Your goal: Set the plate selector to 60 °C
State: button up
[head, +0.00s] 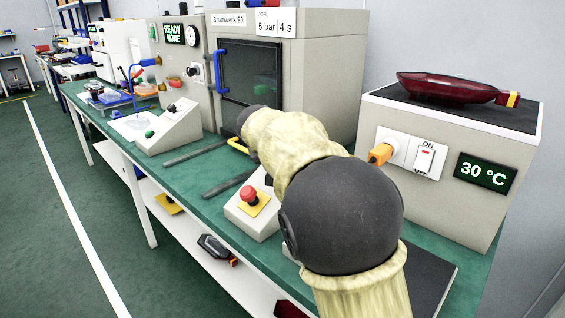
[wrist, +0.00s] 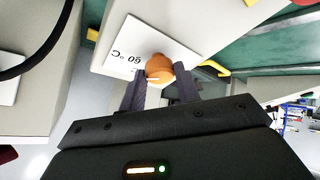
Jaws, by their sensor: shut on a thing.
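In the wrist view an orange knob (wrist: 159,67) sits on a white label plate (wrist: 135,42) on a pale housing. The plate shows an upside-down "60 °C" marking beside the knob. My gripper (wrist: 160,82) is closed around the knob, with one dark finger on each side. The fingers hide part of the knob, and I cannot tell exactly where it points. In the head view the heating box (head: 425,190) has a display (head: 485,172) reading 30 °C. My arm hides the knob and the fingers there.
A red stop button (head: 249,194) and a large cabinet (head: 250,75) stand nearby on the green bench (head: 185,172).

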jog(key=shift+r, duration=0.15)
jog(key=o, duration=1)
jog(key=p+v, duration=0.2)
jog(key=v, duration=1.5)
jog(key=shift+a, duration=0.15)
